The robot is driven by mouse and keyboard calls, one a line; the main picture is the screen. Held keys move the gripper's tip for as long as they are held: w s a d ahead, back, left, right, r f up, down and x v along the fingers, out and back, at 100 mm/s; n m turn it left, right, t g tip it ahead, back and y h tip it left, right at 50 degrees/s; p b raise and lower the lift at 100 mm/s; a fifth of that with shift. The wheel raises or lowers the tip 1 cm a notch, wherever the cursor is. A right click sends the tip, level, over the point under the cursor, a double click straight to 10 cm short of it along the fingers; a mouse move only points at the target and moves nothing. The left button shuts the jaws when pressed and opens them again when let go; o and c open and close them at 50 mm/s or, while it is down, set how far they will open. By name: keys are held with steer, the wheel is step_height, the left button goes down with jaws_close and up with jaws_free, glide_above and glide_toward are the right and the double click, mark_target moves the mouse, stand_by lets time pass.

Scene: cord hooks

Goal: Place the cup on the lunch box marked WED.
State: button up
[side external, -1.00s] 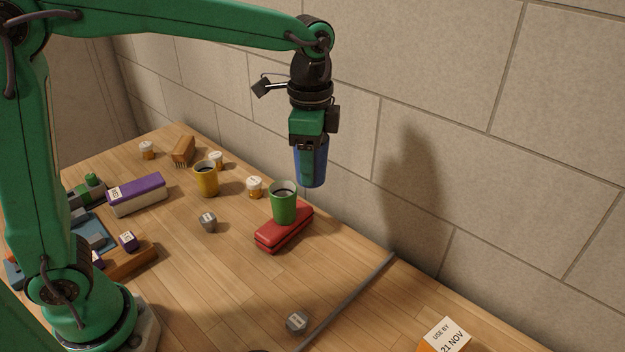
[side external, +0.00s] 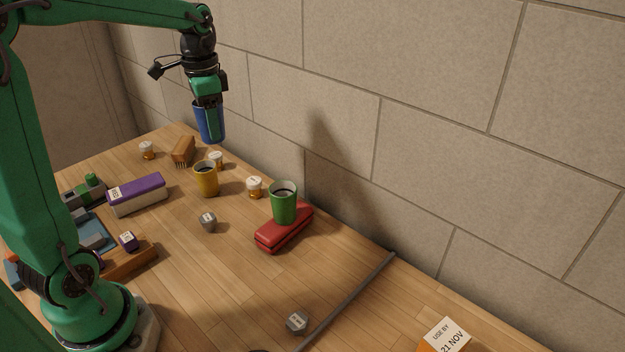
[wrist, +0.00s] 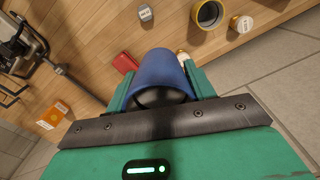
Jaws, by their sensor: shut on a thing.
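My gripper (side external: 211,122) is shut on a blue cup (side external: 203,119) and holds it upright or slightly tilted, high above the back of the table. In the wrist view the blue cup (wrist: 158,72) sits between the green jaws. A purple-topped lunch box (side external: 137,192) with a pale lower half lies at the left; its end label seems to read WED, but it is small. It is below and left of my gripper, well apart from the cup. A red lunch box (side external: 284,232) lies at centre with a green cup (side external: 284,204) on it; no label shows on it.
A yellow cup (side external: 206,181), a brush (side external: 183,150) and several small jars (side external: 254,188) stand near the purple box. Grey weights (side external: 208,222) lie in front. A wooden block (side external: 130,262) is at left, a rod (side external: 350,297) at right. The wall (side external: 400,150) runs close behind.

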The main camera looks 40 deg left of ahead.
steer(key=s+a+n, duration=0.4)
steer(key=s+a, duration=0.5)
steer(key=a, duration=0.2)
step_height(320, 180, down, 5)
steer(key=shift+w+f, duration=0.1)
steer(key=shift+a, duration=0.1)
glide_above(135, 186)
step_height(135, 186, down, 7)
steer(key=shift+a, duration=0.15)
steer(key=shift+f, duration=2)
steer(key=shift+f, duration=0.2)
